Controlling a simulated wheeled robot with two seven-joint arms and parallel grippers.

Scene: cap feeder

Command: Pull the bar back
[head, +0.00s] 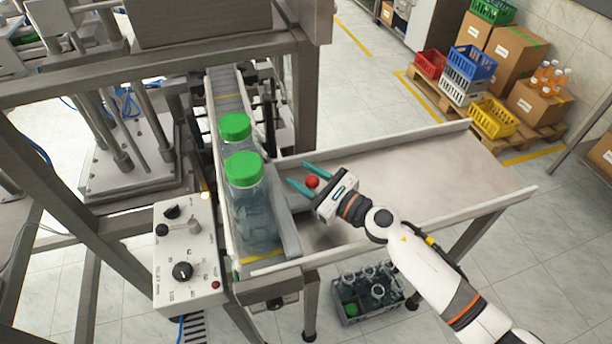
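A grey metal bar (284,222) runs along the right side of the conveyor, beside two clear jars with green caps, the nearer one (256,215) and the farther one (235,128). A red ball-shaped knob (312,182) sits just right of the bar; how it joins the bar is hidden. My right gripper (299,176) is open over the metal side table, its teal fingers pointing left toward the bar. The knob shows between the fingers, near the palm; I cannot tell whether they touch it. My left gripper is not in view.
The metal side table (420,170) with raised edges is bare to the right. A control box (190,255) with knobs stands left of the conveyor. A grey crate of jars (368,290) is on the floor below. Crates and cartons sit on a pallet at back right.

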